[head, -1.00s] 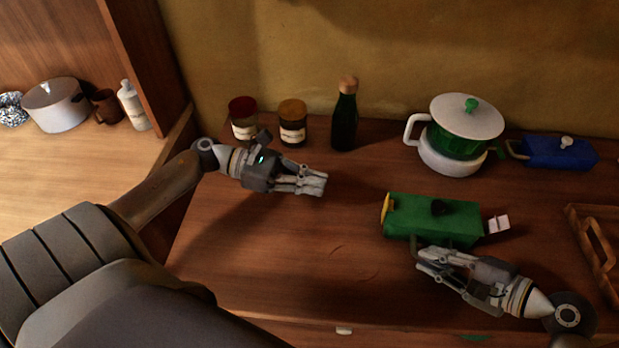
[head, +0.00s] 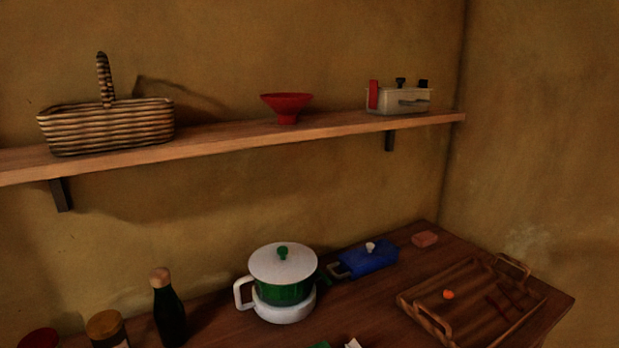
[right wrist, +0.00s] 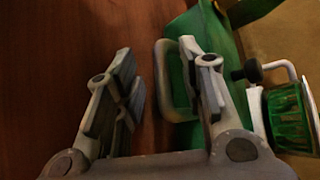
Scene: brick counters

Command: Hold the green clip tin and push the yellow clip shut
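A dull yellow piece at the tin's far end, probably the yellow clip (right wrist: 262,8), is cut off by the top edge. In the head view only a sliver of green shows at the bottom edge. My left gripper is out of view.
A white pot with a green band (head: 283,285) stands behind the tin, with a blue tin (head: 367,259) beside it. A wooden tray (head: 470,300) is at the right. A dark bottle (head: 168,315) and jars stand at the left. A shelf (head: 220,141) runs above.

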